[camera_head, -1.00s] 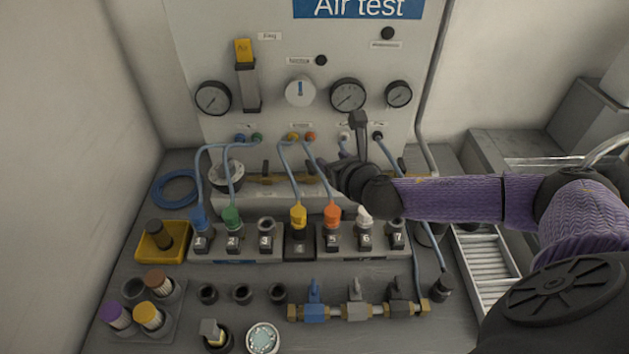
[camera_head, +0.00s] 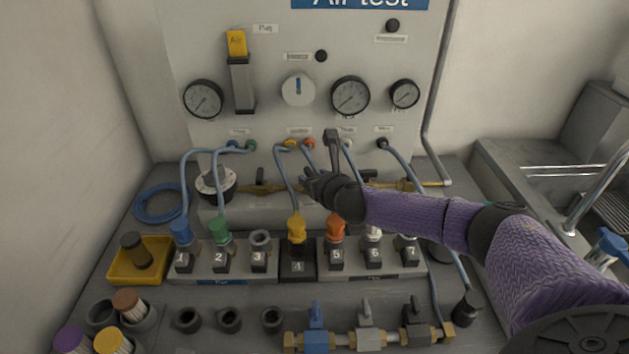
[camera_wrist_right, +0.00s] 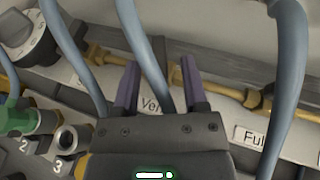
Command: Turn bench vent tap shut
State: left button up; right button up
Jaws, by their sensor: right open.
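My right gripper (camera_head: 312,182) is over the back of the bench, in front of the brass pipe (camera_head: 400,184). In the right wrist view it is open (camera_wrist_right: 160,78), with its two purple-grey fingers on either side of a blue-grey hose (camera_wrist_right: 145,52). A label reading "Ven…" (camera_wrist_right: 152,104) shows between the fingers, partly covered by the hose. The brass pipe (camera_wrist_right: 218,89) runs behind the fingertips. My left gripper is out of view.
Blue-grey hoses (camera_head: 279,172) loop from the panel to numbered sockets in front of the pipe. Front taps have blue (camera_head: 316,315), grey (camera_head: 366,312) and black (camera_head: 417,309) handles. A yellow tray (camera_head: 118,263) sits left. A second label, "Ful…" (camera_wrist_right: 250,136), is right of the gripper.

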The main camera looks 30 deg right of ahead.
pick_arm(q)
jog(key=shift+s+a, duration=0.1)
pick_arm(e)
jog(key=shift+c, duration=0.3)
grip_shut()
jog(key=m+h+p, duration=0.2)
jog(key=a+m+g+h+p, duration=0.1)
jog(key=shift+w+r+p, duration=0.15)
jog(key=shift+r+p, duration=0.2)
jog(key=shift+f+m+g+h, duration=0.2)
jog(key=shift+m+g+h, duration=0.1)
jog(key=shift+m+h, duration=0.5)
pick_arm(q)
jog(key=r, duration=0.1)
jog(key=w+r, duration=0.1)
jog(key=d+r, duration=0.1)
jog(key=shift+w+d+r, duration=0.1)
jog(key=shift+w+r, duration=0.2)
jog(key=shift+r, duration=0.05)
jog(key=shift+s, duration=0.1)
pick_arm(e)
jog(key=shift+o, duration=0.3)
grip_release()
jog(key=shift+f, duration=0.1)
